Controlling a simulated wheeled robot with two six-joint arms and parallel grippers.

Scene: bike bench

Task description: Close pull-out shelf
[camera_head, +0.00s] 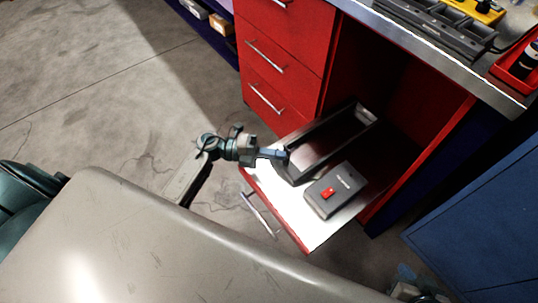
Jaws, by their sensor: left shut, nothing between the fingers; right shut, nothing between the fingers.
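The pull-out shelf (287,207) stands out of the red cabinet, with a pale top, a red front edge and a metal bar handle (259,213). On it are a dark long open bin (305,165) and a grey box with a red switch (335,190). My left gripper (282,155) is shut and empty. Its fingertips are at the shelf's left side, close to the bin's near end; I cannot tell whether they touch it. My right gripper (415,285) shows only partly at the bottom edge, apart from the shelf, with its fingers hard to make out.
Red drawers (277,60) with bar handles are beside the shelf opening. The worktop (455,65) above holds a dark tray and a red bin (515,65). A blue cabinet (480,220) stands at the right. Concrete floor (100,110) is clear at left.

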